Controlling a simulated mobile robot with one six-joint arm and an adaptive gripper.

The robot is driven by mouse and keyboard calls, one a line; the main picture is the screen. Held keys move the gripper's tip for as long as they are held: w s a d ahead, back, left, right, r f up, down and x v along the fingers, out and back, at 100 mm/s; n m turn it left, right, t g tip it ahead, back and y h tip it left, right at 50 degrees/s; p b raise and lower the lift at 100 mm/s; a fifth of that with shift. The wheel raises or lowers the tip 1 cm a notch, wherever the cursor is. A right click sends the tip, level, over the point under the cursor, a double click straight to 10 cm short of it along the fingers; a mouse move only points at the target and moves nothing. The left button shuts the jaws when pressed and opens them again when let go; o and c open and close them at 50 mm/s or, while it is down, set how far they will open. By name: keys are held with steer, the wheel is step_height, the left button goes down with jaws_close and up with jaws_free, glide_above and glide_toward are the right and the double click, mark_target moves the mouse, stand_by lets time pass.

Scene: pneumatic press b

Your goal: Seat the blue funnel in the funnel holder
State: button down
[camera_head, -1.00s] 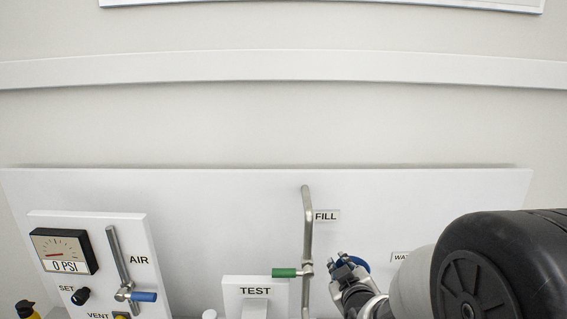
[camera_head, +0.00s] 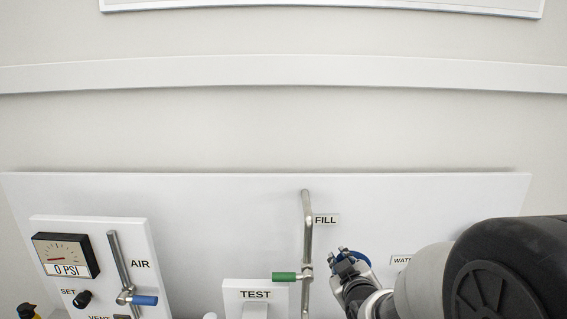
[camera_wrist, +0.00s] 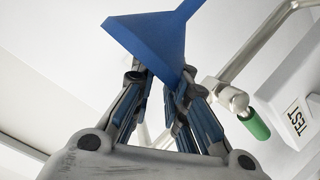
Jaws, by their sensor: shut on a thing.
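The blue funnel (camera_wrist: 150,35) is held in my gripper (camera_wrist: 160,80), which is shut on it in the wrist view. The funnel's wide cone is at the left and its narrow stem runs to the upper right, out of the frame. In the head view my gripper (camera_head: 346,258) is at the lower right, just right of the fill pipe, and only a little of the funnel (camera_head: 362,258) shows behind the fingers. I cannot make out the funnel holder in either view.
The steel fill pipe (camera_head: 307,235) with its green handle (camera_head: 284,277) stands close left of my gripper; the green handle also shows in the wrist view (camera_wrist: 255,125). The TEST block (camera_head: 255,293) and AIR panel (camera_head: 140,235) are farther left. A white backboard (camera_head: 220,215) is behind.

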step_height(320, 180, up, 4)
steer(key=shift+r+p, duration=0.1)
steer(key=shift+p, duration=0.7)
step_height(320, 180, down, 7)
steer(key=b, duration=0.3)
steer(key=shift+s, duration=0.1)
